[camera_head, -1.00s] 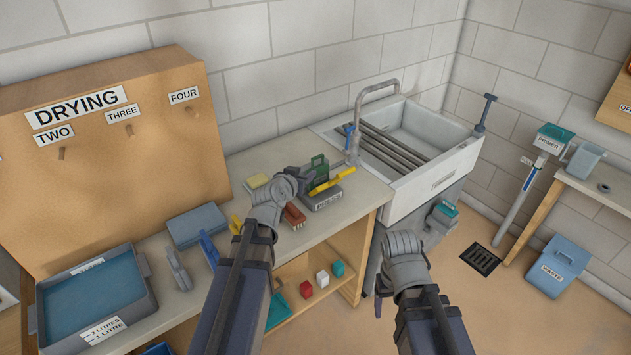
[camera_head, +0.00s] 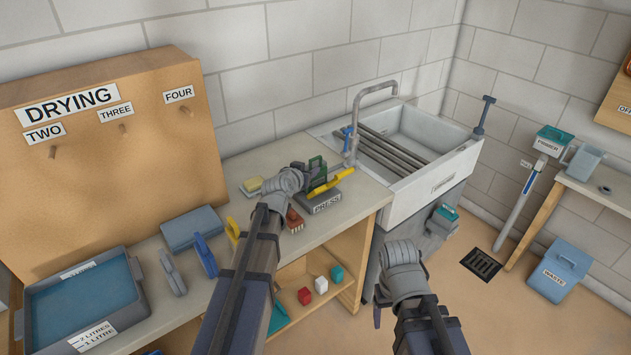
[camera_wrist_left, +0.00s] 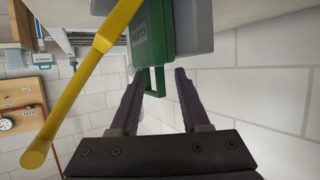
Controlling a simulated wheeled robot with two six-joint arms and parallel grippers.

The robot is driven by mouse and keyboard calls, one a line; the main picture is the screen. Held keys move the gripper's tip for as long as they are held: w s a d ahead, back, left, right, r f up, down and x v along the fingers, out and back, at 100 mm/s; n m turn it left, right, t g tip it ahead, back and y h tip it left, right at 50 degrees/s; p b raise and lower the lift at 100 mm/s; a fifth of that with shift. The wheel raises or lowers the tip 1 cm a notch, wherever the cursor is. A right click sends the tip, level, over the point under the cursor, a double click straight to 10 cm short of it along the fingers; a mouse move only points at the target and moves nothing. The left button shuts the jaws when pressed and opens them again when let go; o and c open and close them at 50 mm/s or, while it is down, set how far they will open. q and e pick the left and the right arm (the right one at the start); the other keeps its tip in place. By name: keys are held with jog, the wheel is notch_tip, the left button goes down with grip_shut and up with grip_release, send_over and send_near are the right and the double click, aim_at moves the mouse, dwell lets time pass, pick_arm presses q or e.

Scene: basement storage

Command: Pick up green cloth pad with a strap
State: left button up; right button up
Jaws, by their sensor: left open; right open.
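The green cloth pad (camera_head: 317,172) stands upright at the grey press on the counter. In the left wrist view, the pad (camera_wrist_left: 152,32) is a green block with a pale label, and its green strap loop (camera_wrist_left: 155,82) faces me. My left gripper (camera_head: 303,168) is open, close beside the pad in the head view. In the left wrist view its fingertips (camera_wrist_left: 160,74) lie either side of the strap; I cannot tell whether they touch it. My right gripper (camera_head: 379,312) is open and empty, low in front of the sink unit, its fingers mostly hidden.
A yellow handle (camera_head: 331,181) crosses just in front of the pad above the press (camera_head: 322,203); it also shows in the left wrist view (camera_wrist_left: 85,75). The sink (camera_head: 428,146) stands to the right.

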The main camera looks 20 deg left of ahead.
pick_arm(q)
jog(key=shift+c, duration=0.4)
grip_shut()
dwell(0.9)
